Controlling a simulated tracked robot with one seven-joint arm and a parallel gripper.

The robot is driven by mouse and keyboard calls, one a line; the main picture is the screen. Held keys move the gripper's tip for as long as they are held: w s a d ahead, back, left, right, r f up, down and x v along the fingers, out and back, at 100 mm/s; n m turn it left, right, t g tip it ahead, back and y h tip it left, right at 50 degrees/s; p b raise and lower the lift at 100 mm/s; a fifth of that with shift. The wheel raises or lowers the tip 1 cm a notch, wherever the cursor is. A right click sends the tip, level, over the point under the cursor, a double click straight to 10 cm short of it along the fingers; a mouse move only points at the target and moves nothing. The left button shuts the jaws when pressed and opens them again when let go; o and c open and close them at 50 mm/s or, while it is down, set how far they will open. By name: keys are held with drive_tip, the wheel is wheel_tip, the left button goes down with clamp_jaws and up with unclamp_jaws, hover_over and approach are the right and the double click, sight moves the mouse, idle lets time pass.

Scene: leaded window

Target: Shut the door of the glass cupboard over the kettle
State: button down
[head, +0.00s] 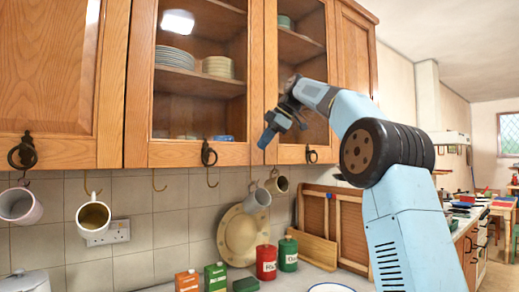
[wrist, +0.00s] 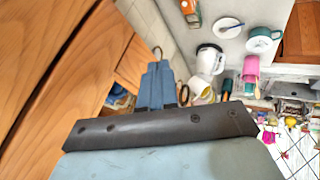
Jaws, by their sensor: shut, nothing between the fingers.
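The glass cupboard has a wide glazed wooden door (head: 136,90) with a dark ring pull (head: 209,153), and a narrower glazed door (head: 271,60) to its right with its own pull (head: 312,155). Plates and bowls show behind the glass. I cannot tell surely how far either door stands ajar. My gripper (head: 266,138) is shut and empty, in front of the lower part of the narrower door. In the wrist view its blue fingers (wrist: 157,75) are together, beside wooden door faces (wrist: 50,60). A white kettle-like vessel (wrist: 210,60) stands below on the counter.
Mugs (head: 93,216) hang from hooks under the cupboards. Red (head: 266,262) and green (head: 288,253) canisters, a large plate (head: 240,237) and wooden boards (head: 333,228) stand against the tiles. A solid wooden door (head: 60,70) is at the left.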

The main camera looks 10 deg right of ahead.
drive_tip(key=v, duration=0.6)
drive_tip(key=shift+d, duration=0.25)
drive_tip(key=shift+w+r, duration=0.1)
drive_tip(key=s+a+f+m+t+h, duration=0.1)
drive_tip(key=s+a+f+m+h, duration=0.1)
drive_tip(key=s+f+m, duration=0.4)
drive_tip(key=s+a+f+m+h, duration=0.1)
drive_tip(key=s+f+m+h, duration=0.15)
drive_tip(key=s, duration=0.55)
drive_tip(key=s+d+f+m, duration=0.3)
drive_tip(key=s+f+m, duration=0.1)
drive_tip(key=s+f, duration=0.5)
drive_tip(key=s+d+f+m+h, duration=0.1)
drive_tip(key=s+d+f+m, duration=0.2)
drive_tip(key=s+f, duration=0.6)
drive_tip(key=s+d+f+m+t+h, duration=0.1)
drive_tip(key=s+d+f+m, duration=0.2)
drive_tip(key=s+f+m, duration=0.3)
drive_tip(key=s+f, duration=0.3)
drive_tip(key=f, duration=0.2)
drive_tip(key=shift+s, duration=0.35)
drive_tip(key=shift+d, duration=0.15)
drive_tip(key=c, duration=1.8)
unclamp_jaws()
